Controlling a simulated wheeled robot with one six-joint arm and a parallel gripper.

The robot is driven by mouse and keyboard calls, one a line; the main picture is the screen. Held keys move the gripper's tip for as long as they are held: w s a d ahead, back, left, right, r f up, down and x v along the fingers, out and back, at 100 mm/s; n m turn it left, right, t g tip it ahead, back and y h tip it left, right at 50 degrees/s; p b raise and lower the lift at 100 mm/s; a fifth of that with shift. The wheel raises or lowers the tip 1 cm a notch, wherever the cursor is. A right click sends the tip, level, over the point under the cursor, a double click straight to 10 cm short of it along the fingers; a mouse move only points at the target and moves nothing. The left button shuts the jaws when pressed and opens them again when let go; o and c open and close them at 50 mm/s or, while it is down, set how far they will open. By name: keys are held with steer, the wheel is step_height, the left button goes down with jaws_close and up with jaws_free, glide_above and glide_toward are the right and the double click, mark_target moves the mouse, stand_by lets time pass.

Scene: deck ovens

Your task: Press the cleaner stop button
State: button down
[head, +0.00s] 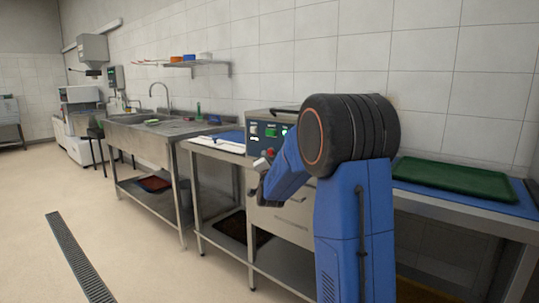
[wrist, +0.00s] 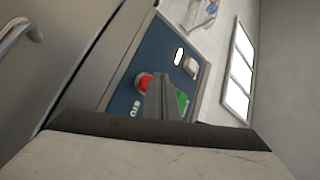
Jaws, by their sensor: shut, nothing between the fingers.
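The cleaner's dark blue control panel (head: 256,141) is on the front of a steel machine on the bench in the head view. A red round button (head: 270,152) sits low on this panel, with green and white controls above it. In the wrist view the red button (wrist: 143,82) shows on the panel (wrist: 125,88), with part of a white label below it. My gripper (wrist: 163,84) is shut and empty, its grey fingers just beside the red button and partly covering the green control (wrist: 183,102). I cannot tell whether the fingertips touch the button. My gripper (head: 262,164) is small in the head view.
A white control (wrist: 191,67) sits farther along the panel. My arm hides the machine's right side in the head view. A green tray (head: 455,178) lies on the bench to the right. A sink (head: 150,122) stands left; the floor in front is clear.

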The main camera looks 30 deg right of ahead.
steer(key=shift+w+d, duration=0.15)
steer(key=shift+d, duration=0.2)
steer(key=shift+w+d, duration=0.15)
steer(key=shift+d, duration=0.3)
stand_by(0.9)
steer(key=shift+a, duration=0.1)
steer(key=shift+s+a, duration=0.3)
steer(key=shift+a, duration=0.45)
steer(key=shift+s+a, duration=0.3)
steer(key=shift+a, duration=0.5)
steer(key=shift+s+a, duration=0.3)
steer(key=shift+a, duration=0.45)
steer(key=shift+s+a, duration=0.3)
steer(key=shift+a, duration=0.5)
